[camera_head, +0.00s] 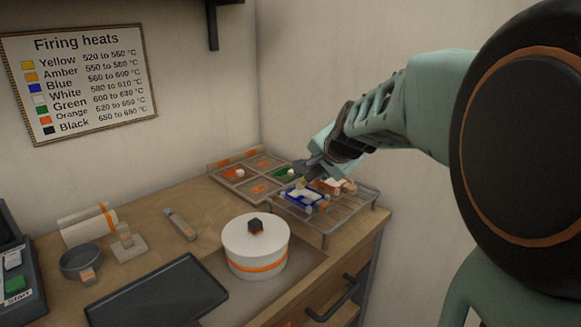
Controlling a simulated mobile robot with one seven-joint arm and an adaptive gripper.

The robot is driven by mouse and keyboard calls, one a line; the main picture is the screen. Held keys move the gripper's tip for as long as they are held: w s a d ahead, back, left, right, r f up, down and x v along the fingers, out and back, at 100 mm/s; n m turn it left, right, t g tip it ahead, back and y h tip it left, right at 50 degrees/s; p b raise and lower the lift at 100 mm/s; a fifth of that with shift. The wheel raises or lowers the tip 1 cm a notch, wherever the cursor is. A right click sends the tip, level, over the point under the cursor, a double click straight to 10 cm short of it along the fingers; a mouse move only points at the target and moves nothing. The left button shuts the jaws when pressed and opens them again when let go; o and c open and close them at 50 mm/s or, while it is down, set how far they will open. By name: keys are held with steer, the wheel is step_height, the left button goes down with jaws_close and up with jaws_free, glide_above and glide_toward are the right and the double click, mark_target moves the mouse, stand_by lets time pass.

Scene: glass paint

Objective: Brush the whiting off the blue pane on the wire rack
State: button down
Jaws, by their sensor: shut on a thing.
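The wire rack (337,222) stands at the right end of the wooden worktop. The blue pane (305,198) lies on its left part, with whitish patches of whiting on its face. A pane with orange and white (342,185) lies behind it on the rack. My gripper (312,172) is low over the back left of the rack, above and behind the blue pane. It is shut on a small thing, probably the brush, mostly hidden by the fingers. A small yellowish bit shows just below the fingers. I cannot tell whether it touches the pane.
A divided tray (224,181) with orange and green bits is left of the rack. A white lidded pot (254,250) stands in front. A dark flat tray (157,294), a grey bowl (82,263), a white roll (88,224) and a small tool (179,224) lie to the left.

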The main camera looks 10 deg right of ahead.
steer(key=shift+s+d+f+b, duration=0.1)
steer(key=shift+s+d+b, duration=0.6)
steer(key=shift+s+b, duration=0.25)
steer(key=shift+s+d+f+b, duration=0.1)
steer(key=shift+s+d+b, duration=0.65)
steer(key=shift+s, duration=0.25)
steer(key=shift+s+d+r+b, duration=0.15)
steer(key=shift+s+d+b, duration=0.15)
steer(key=shift+s, duration=0.3)
steer(key=shift+w+a+r+p, duration=0.15)
steer(key=shift+w+a+p, duration=0.7)
steer(key=shift+w, duration=0.2)
steer(key=shift+w+a+p, duration=0.55)
steer(key=shift+w+p, duration=0.15)
steer(key=shift+w, duration=0.2)
steer(key=shift+w+a+p, duration=0.55)
steer(key=shift+w+p, duration=0.15)
steer(key=shift+w, duration=0.2)
steer(key=shift+s+d+f+b, duration=0.35)
steer(key=shift+s+d+b, duration=0.15)
steer(key=shift+s+b, duration=0.35)
steer(key=shift+s+d+r+b, duration=0.15)
steer(key=shift+s+d+b, duration=0.35)
steer(key=shift+s+b, duration=0.05)
steer(key=shift+s+d+b, duration=0.65)
steer(key=shift+s+b, duration=0.15)
steer(key=shift+s, duration=0.1)
steer(key=shift+s+d+r, duration=0.15)
steer(key=shift+s+d, duration=0.1)
steer(key=shift+s, duration=0.3)
